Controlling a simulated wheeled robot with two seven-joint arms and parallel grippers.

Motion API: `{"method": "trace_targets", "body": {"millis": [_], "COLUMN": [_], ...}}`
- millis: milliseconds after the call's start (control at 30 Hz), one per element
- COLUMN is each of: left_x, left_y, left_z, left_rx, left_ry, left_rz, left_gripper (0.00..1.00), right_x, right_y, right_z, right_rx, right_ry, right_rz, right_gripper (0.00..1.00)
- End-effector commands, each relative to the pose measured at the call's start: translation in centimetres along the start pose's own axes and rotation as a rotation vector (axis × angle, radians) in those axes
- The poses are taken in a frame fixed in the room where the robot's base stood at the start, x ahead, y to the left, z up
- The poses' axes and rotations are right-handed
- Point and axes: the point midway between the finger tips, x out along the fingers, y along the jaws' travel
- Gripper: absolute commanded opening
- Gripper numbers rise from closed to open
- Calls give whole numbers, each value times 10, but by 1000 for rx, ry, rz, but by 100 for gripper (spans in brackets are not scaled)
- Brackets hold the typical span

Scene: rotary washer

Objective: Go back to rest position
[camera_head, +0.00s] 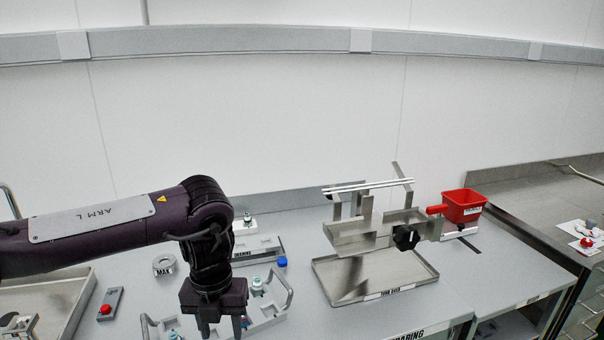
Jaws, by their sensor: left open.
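My left arm comes in from the left, marked "ARM L", and bends down at its wrist. My left gripper (222,328) points down over the near part of the table, its two fingers apart, with nothing seen between them. The fingertips are near the bottom edge of the picture. The gripper is in front of a grey tray with handles (268,318), and hides part of it. My right gripper is not in the picture.
A metal stand (375,236) with a black knob stands behind a shallow metal tray (425,270). A red container (462,207) is to its right. A wall closes the back.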

Motion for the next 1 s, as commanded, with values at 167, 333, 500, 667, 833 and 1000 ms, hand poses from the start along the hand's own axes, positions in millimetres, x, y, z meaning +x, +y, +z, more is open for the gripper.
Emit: {"method": "trace_targets", "body": {"millis": [167,333,500,667,833,1000], "left_x": [15,32,53,73,83,58], "left_y": [-19,-45,-84,-135,-210,-286], "left_z": [-6,-13,-27,-48,-86,-122], "left_rx": [32,65,104,125,95,-87], "left_ry": [-5,-18,-36,-57,-83,-101], "left_rz": [-28,-74,-150,-265,-474,-767], "left_gripper": [45,45,45,45,45,45], "right_x": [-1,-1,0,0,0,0], "right_y": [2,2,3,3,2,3], "right_z": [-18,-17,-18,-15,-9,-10], "right_rx": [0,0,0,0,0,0], "right_ry": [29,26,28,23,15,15], "right_rz": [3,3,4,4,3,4], "right_gripper": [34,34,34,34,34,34]}}
